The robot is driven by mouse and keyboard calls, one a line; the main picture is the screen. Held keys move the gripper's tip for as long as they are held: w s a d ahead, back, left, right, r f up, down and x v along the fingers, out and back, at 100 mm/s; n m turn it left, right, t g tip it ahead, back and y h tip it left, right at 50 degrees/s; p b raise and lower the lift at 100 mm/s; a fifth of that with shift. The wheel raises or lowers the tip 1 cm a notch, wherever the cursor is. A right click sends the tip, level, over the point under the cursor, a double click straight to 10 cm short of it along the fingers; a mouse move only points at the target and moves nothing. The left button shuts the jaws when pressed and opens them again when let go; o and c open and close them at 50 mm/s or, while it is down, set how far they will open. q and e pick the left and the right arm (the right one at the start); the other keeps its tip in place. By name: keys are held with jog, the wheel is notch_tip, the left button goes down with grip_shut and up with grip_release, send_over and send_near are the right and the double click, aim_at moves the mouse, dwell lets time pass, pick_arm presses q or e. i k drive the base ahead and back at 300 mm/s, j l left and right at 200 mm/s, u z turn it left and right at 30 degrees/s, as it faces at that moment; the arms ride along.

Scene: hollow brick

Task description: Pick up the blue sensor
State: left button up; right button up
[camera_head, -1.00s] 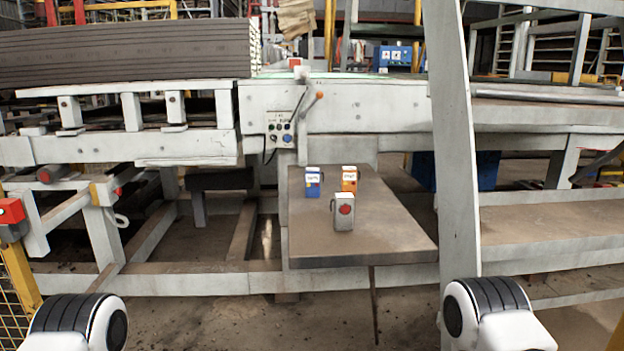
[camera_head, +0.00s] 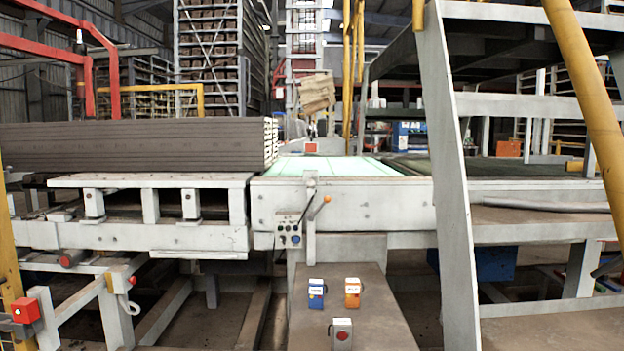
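The blue sensor (camera_head: 316,294) stands upright on a brown table (camera_head: 376,325) low in the middle of the head view. It has a white label on its upper part. An orange sensor (camera_head: 352,293) stands just to its right. A grey box with a red round face (camera_head: 342,334) stands in front of the two, nearer to me and close to the bottom edge of the picture. The three are apart from each other. Neither of my grippers is in the picture.
A grey sloping post (camera_head: 453,190) rises to the right of the table. A machine frame (camera_head: 340,210) with a control panel (camera_head: 289,232) stands behind the table. A red box (camera_head: 25,310) is at the lower left. The table around the sensors is otherwise clear.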

aim_at(316, 287)
jog(key=i+u, duration=0.2)
jog(key=u, duration=0.15)
jog(key=i+l+u, duration=0.15)
jog(key=u, duration=0.15)
jog(key=i, duration=0.05)
